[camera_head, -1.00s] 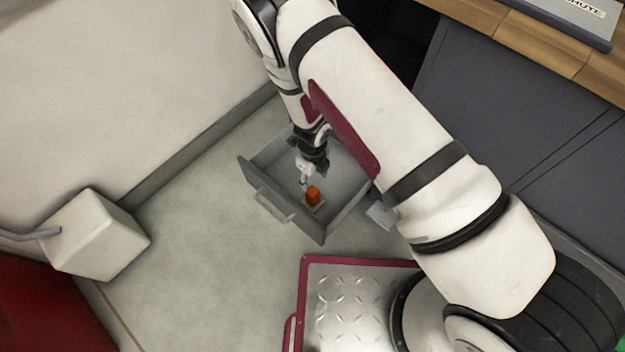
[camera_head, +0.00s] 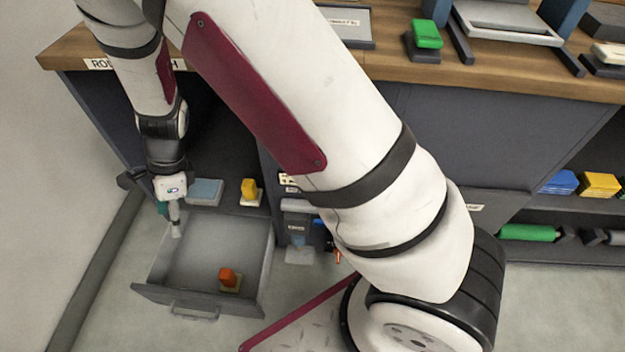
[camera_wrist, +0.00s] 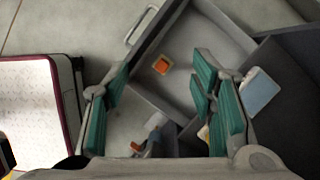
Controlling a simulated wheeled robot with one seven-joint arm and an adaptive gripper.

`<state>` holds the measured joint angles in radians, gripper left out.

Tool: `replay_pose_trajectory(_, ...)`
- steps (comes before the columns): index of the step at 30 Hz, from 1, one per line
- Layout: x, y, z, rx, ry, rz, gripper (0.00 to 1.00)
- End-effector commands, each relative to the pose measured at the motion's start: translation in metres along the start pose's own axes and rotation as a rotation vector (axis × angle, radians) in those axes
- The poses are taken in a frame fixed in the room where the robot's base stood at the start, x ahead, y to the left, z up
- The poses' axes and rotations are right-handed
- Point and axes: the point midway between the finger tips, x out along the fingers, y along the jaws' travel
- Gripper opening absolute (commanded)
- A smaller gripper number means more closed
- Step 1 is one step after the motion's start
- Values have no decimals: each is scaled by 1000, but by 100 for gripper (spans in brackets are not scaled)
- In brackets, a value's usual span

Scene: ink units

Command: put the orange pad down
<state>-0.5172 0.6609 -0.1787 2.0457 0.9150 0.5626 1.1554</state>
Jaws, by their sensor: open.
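The orange pad (camera_head: 227,275) stands on a small pale base inside the open grey drawer (camera_head: 180,298), near its front right corner. In the wrist view the orange pad (camera_wrist: 161,65) shows in the drawer, beyond my fingers and apart from them. My gripper (camera_head: 174,228) is over the drawer's back left part, clear of the pad. In the wrist view my gripper (camera_wrist: 160,95) has its teal fingers spread wide with nothing between them.
A yellow block (camera_head: 249,187) and a blue-grey flat item (camera_head: 205,191) sit on the shelf behind the drawer. A wooden worktop (camera_head: 385,65) runs above. A wall stands at left. The drawer's middle is clear.

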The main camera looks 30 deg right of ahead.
Motion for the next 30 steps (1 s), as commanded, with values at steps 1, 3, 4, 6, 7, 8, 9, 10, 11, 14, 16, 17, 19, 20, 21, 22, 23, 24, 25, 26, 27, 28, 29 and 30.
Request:
replay_pose_trajectory(1, -30, 4, 4, -72, -27, -5, 51)
replay_pose_trajectory(3, -64, 15, 7, -182, -51, -3, 51)
replay_pose_trajectory(4, -78, 20, 7, -229, -59, -4, 51)
replay_pose_trajectory(6, -110, 34, 6, -339, -75, -5, 51)
replay_pose_trajectory(7, -123, 41, 5, -387, -79, -7, 51)
replay_pose_trajectory(8, -136, 48, 3, -434, -83, -8, 51)
replay_pose_trajectory(9, -152, 58, 1, -497, -85, -9, 51)
replay_pose_trajectory(10, -164, 65, -2, -544, -84, -11, 51)
replay_pose_trajectory(11, -176, 73, -4, -592, -83, -14, 51)
replay_pose_trajectory(14, -211, 101, -16, -744, -70, -17, 51)
replay_pose_trajectory(16, -232, 123, -26, -849, -51, -16, 51)
replay_pose_trajectory(17, -240, 132, -31, -894, -41, -16, 51)
replay_pose_trajectory(19, -258, 154, -43, -994, -13, -12, 51)
replay_pose_trajectory(20, -264, 165, -48, -1036, 0, -8, 51)
replay_pose_trajectory(21, -272, 178, -56, -1091, 20, -3, 51)
replay_pose_trajectory(22, -278, 188, -62, -1131, 37, 2, 51)
replay_pose_trajectory(23, -283, 198, -68, -1169, 55, 9, 51)
replay_pose_trajectory(24, -290, 211, -76, -1220, 79, 19, 51)
replay_pose_trajectory(25, -294, 221, -82, -1256, 98, 27, 51)
replay_pose_trajectory(26, -297, 231, -88, -1291, 119, 36, 51)
replay_pose_trajectory(27, -302, 244, -97, -1336, 145, 52, 51)
replay_pose_trajectory(28, -304, 254, -103, -1367, 166, 64, 51)
replay_pose_trajectory(29, -306, 263, -109, -1394, 186, 76, 51)
replay_pose_trajectory(30, -309, 274, -116, -1429, 211, 93, 51)
